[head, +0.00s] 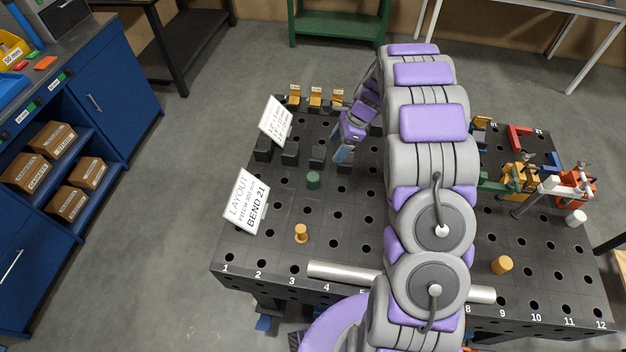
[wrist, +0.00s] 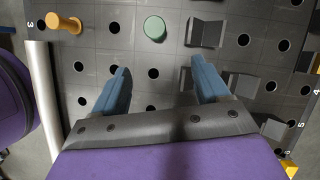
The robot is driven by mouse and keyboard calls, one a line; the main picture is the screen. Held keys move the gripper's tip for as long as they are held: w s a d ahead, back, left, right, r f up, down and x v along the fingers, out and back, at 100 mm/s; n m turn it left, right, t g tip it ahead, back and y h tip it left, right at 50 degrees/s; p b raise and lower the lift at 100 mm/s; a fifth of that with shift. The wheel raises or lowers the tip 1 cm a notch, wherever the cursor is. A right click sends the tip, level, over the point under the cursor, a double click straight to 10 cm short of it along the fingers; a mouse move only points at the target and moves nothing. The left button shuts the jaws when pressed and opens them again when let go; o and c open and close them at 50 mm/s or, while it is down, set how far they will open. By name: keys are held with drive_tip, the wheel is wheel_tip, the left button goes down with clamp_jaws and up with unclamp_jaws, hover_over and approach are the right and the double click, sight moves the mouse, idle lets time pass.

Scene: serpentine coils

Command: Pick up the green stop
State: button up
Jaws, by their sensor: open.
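The green stop (head: 313,180) is a short round peg standing upright on the dark perforated table, left of my gripper (head: 342,154) in the head view. In the wrist view the green stop (wrist: 154,28) shows as a round disc near the top middle. My gripper (wrist: 160,66) has its two blue fingers spread wide with nothing between them. The stop lies ahead of the fingertips, roughly in line with the gap, and nothing touches it. In the head view the fingers look close together from the side.
An orange stop (head: 301,233) stands nearer the front, and a silver tube (head: 343,273) lies along the front edge. Dark V-shaped blocks (head: 290,156) stand behind the green stop; one block (wrist: 206,32) is just right of it in the wrist view. Layout signs (head: 247,201) stand at left.

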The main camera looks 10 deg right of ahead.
drive_tip(key=b, duration=0.1)
approach(314, 176)
drive_tip(key=x, duration=0.5)
drive_tip(key=shift+w+d+f, duration=0.2)
drive_tip(key=shift+d+f, duration=0.05)
drive_tip(key=shift+d, duration=0.05)
drive_tip(key=shift+s+a+b+x, duration=0.15)
drive_tip(key=shift+a+b+x, duration=0.05)
drive_tip(key=shift+x, duration=1.1)
drive_tip(key=shift+s+a+b+x, duration=0.15)
drive_tip(key=shift+a+x, duration=0.1)
drive_tip(key=shift+x, duration=1.1)
drive_tip(key=shift+r, duration=0.2)
clamp_jaws()
